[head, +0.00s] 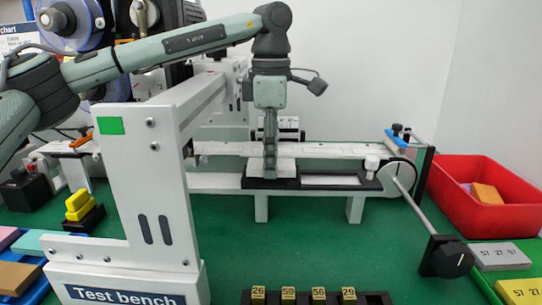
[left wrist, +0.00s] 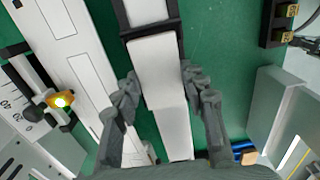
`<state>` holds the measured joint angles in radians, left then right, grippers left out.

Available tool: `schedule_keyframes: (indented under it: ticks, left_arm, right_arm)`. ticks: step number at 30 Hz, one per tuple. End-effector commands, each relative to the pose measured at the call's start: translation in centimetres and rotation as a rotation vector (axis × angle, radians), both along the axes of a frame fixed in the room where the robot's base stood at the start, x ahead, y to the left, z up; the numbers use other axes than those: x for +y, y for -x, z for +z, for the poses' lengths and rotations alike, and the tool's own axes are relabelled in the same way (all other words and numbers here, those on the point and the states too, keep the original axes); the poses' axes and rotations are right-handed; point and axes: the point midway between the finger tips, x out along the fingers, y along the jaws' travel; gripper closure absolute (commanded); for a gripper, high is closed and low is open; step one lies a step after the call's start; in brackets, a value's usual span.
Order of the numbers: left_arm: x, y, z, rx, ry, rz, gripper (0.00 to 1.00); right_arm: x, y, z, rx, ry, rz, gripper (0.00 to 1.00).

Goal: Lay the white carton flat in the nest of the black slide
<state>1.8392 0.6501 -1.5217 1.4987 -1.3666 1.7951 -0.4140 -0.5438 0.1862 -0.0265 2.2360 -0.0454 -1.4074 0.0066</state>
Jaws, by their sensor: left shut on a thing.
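The white carton (head: 286,167) is between the fingers of my left gripper (head: 270,168), at the left part of the black slide (head: 310,187) in the head view. In the left wrist view my left gripper (left wrist: 160,80) is shut on the carton (left wrist: 158,62), one finger at each long side. The carton's far end meets a black edge of the slide (left wrist: 152,31). A white surface shows beyond that edge. I cannot tell whether the carton touches the nest floor; the fingers partly hide it. My right gripper is not in view.
The white test bench frame (head: 150,180) stands left of the slide. A wheel with a rod and black knob (head: 447,258) sticks out at the right. A red bin (head: 485,215) stands farther right. Numbered yellow blocks (head: 318,294) are in front. Green table between is mostly clear.

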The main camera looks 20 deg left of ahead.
Motion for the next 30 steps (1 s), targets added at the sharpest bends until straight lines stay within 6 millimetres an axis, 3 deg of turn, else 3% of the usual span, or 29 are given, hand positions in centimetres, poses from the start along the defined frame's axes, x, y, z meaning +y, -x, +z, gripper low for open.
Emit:
schedule_keyframes:
  ticks: [30]
  left_arm:
    - [0.0,0.0,-0.9,0.000,0.000,0.000,0.81]
  right_arm:
    - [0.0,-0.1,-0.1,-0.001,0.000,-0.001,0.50]
